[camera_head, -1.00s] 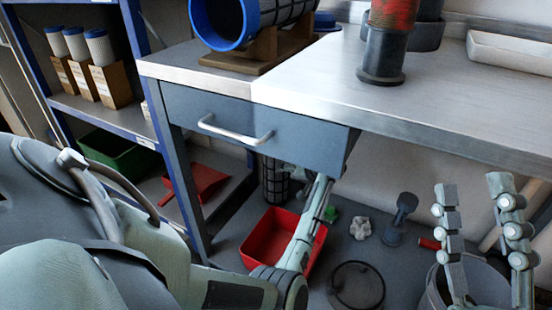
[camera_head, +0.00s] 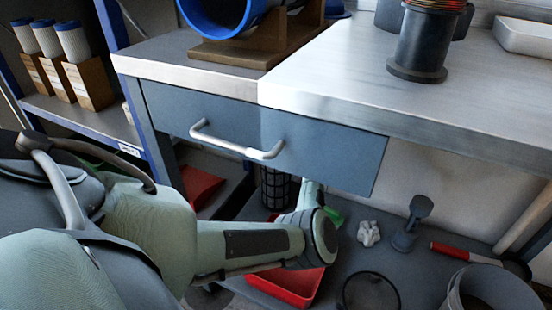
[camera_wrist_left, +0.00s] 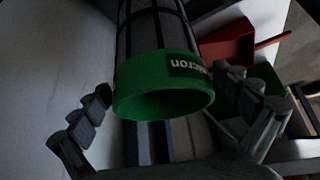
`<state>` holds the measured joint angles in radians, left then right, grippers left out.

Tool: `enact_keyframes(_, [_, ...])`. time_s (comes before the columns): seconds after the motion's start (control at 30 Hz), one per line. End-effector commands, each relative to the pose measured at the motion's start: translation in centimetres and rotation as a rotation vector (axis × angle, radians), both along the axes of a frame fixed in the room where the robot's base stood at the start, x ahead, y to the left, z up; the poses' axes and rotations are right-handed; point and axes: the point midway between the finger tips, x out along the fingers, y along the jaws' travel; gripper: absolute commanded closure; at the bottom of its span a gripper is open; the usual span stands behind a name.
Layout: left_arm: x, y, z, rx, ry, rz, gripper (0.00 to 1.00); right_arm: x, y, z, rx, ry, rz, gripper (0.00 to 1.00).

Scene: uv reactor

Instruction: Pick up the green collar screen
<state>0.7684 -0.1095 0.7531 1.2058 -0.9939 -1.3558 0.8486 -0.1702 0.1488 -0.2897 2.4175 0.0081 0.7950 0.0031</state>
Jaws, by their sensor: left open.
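The green collar screen is a dark mesh cylinder with a bright green collar (camera_wrist_left: 163,97) lettered "micron". In the left wrist view its collar end faces the camera, between the fingers of my left gripper (camera_wrist_left: 162,86). The gripper is open, with one finger on each side and visible gaps to the collar. In the head view a dark mesh cylinder (camera_head: 276,190) shows under the bench, apparently this screen; its collar is not clearly seen. My left arm reaches under the drawer there and its gripper is hidden. My right gripper is out of view.
The drawer (camera_head: 255,135) and steel bench top (camera_head: 340,75) overhang the left arm. A red tray (camera_head: 290,285), a white crumpled item (camera_head: 368,233), a dark plunger-like object (camera_head: 411,225), a red-handled tool (camera_head: 465,253) and a bucket (camera_head: 490,290) are on the lower surface.

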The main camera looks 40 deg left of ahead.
Motion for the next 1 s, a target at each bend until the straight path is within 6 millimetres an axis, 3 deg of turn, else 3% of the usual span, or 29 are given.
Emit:
enact_keyframes(0.3, [0.3,2.6,-3.8,0.001,0.000,-0.001,0.00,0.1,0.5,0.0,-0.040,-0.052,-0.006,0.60])
enact_keyframes(0.6, [0.3,2.8,-4.1,0.001,-0.001,-0.002,0.00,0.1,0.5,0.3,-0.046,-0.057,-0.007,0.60])
enact_keyframes(1.0, [0.3,2.8,-4.2,-0.001,0.001,-0.003,0.48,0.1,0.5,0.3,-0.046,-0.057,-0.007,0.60])
